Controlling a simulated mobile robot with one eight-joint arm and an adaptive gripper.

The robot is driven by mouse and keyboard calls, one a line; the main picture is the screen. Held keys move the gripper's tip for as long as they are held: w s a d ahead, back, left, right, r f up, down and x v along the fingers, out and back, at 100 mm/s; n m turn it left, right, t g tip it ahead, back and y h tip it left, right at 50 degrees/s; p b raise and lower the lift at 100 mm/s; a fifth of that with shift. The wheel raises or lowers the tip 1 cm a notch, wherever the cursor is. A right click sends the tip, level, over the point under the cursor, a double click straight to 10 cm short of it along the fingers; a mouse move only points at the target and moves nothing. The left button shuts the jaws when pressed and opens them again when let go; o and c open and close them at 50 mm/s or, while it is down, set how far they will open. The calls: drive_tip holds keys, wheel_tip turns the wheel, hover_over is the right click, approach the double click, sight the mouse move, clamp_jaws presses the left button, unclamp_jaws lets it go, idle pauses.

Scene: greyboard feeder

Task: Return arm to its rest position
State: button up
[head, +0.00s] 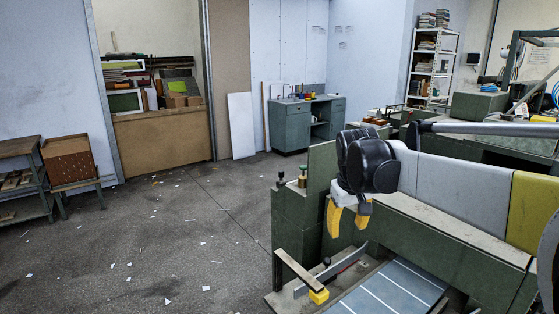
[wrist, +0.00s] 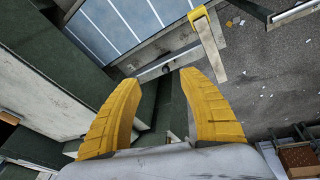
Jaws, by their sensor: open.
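My gripper (head: 347,219) has yellow fingers and hangs over the green feeder machine (head: 440,245), pointing down. In the wrist view my gripper (wrist: 160,105) shows its two fingers spread apart with nothing between them. My black wrist joint and grey arm run to the right above the machine. The feeder's blue-grey bed (head: 395,288) with white lines lies below and to the right of the fingers; it also shows in the wrist view (wrist: 115,25).
A flat bar with a yellow end (head: 318,296) sticks out at the machine's front left. A green cabinet (head: 292,127), a shelf rack (head: 433,65) and a brown drawer box (head: 68,162) stand farther off. The floor at left is open, with paper scraps.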

drive_tip(key=s+d+m+t, duration=0.1)
drive_tip(key=s+m+t, duration=0.1)
drive_tip(key=s, duration=1.4)
drive_tip(key=s+f+m+t+y, duration=0.1)
drive_tip(key=s+f, duration=0.5)
drive_tip(key=s, duration=0.5)
drive_tip(key=shift+s+d+t, duration=0.15)
drive_tip(key=shift+s+t, duration=0.1)
drive_tip(key=shift+t, duration=0.15)
